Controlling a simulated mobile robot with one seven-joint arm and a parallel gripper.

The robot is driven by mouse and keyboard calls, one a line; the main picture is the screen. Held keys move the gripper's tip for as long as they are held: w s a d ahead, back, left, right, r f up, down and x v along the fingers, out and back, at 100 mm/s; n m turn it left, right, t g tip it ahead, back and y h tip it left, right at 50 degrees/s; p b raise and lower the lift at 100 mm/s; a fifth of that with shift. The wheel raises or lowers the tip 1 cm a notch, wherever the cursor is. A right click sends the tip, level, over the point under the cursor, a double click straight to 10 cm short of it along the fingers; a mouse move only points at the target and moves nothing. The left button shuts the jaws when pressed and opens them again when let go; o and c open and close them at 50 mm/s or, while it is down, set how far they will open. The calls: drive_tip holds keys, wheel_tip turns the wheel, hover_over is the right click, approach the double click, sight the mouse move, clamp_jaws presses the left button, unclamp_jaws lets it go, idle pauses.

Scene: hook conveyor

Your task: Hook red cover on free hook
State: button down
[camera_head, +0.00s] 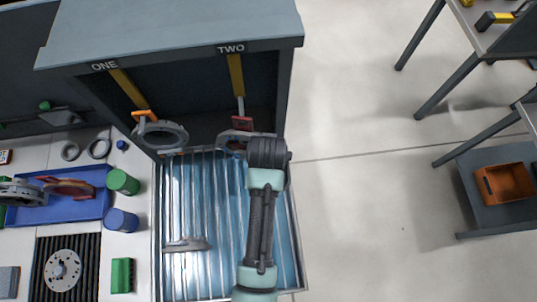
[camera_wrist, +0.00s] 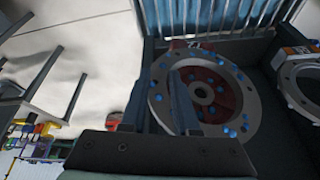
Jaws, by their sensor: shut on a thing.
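The red cover (camera_wrist: 225,100) shows in the wrist view as a red disc inside a grey ring, with blue spots. My gripper (camera_wrist: 180,100) is shut on it, with the fingers at the left of the disc. In the head view the cover (camera_head: 232,138) is under hook TWO (camera_head: 237,78), by the red piece at its lower end. My wrist hides part of it, and I cannot tell whether it hangs on the hook. Hook ONE (camera_head: 127,90) carries a grey ring-shaped cover (camera_head: 162,136) below its orange piece; this also shows at the right in the wrist view (camera_wrist: 290,85).
The hooks hang inside a dark housing (camera_head: 170,45) above a ribbed blue washing bay (camera_head: 195,200) where a grey bar lies. Left are a blue tray (camera_head: 85,208) with parts, green and blue cans and a black rack. Open floor lies right, with tables and an orange crate (camera_head: 506,185).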

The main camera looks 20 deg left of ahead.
drive_tip(key=shift+w+a+f+b, duration=0.2)
drive_tip(key=shift+w+a+b, duration=0.15)
drive_tip(key=shift+w+b, duration=0.4)
drive_tip(key=shift+w+a+f+b, duration=0.15)
drive_tip(key=shift+w+a+b, duration=0.3)
drive_tip(key=shift+w, duration=0.6)
drive_tip(key=shift+w+a+f+b, duration=0.2)
drive_tip(key=shift+w+a+b, duration=0.1)
drive_tip(key=shift+w+b, duration=0.5)
drive_tip(key=shift+w, duration=0.1)
drive_tip(key=c, duration=0.6)
unclamp_jaws()
drive_tip(key=shift+f, duration=0.1)
drive_tip(key=b+v, duration=0.2)
drive_tip(key=v, duration=1.1)
